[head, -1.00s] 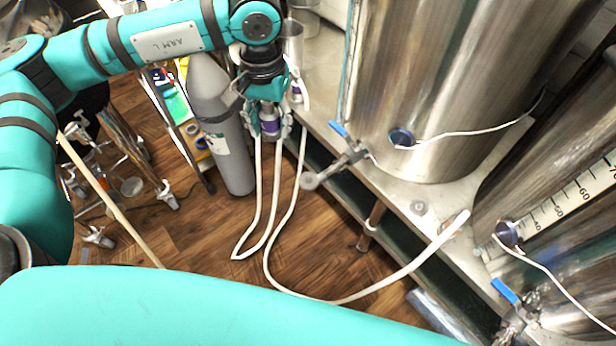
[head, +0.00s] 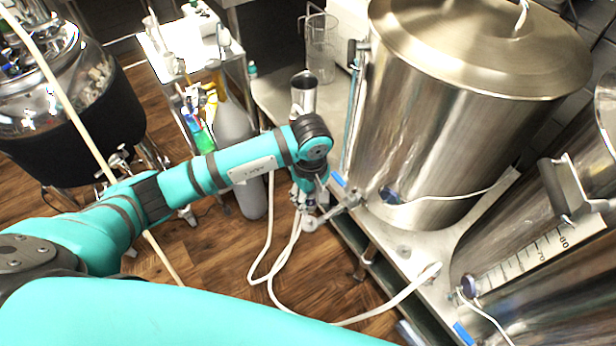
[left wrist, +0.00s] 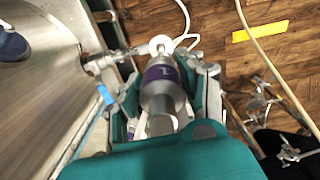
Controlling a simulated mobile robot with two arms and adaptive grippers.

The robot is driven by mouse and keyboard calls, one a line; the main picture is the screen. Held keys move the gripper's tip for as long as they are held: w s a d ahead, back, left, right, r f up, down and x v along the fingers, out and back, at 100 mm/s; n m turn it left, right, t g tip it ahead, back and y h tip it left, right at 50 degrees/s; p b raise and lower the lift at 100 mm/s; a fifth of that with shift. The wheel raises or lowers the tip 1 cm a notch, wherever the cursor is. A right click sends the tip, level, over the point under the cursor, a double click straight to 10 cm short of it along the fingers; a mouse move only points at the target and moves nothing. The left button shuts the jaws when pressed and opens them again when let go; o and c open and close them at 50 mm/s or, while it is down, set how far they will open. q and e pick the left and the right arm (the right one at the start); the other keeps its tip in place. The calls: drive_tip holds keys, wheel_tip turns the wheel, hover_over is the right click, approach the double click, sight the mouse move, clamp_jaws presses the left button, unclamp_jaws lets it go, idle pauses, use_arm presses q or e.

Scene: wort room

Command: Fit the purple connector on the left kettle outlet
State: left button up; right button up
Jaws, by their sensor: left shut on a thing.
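My left gripper (head: 309,199) is shut on the purple connector (left wrist: 163,86), a silver fitting with a purple band and a white hose. In the head view the gripper and arm mostly hide the connector. The left kettle (head: 440,120) is the large lidded steel vessel. My right gripper is out of view.
A grey gas cylinder (head: 237,135) stands behind my left arm. The white hose (head: 275,262) loops over the wooden floor. A second kettle stands at the right.

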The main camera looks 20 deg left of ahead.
use_arm(q)
drive_tip(key=b, duration=0.4)
hover_over(310, 221)
drive_tip(key=shift+f, duration=3.15)
drive_tip(key=shift+f+b, duration=0.55)
drive_tip(key=shift+b, duration=0.1)
drive_tip(key=shift+f+b, duration=0.7)
drive_tip(key=shift+b, duration=0.15)
drive_tip(key=shift+f, duration=0.1)
drive_tip(key=shift+f+b, duration=0.25)
drive_tip(key=shift+b, duration=0.05)
drive_tip(key=shift+f, duration=0.25)
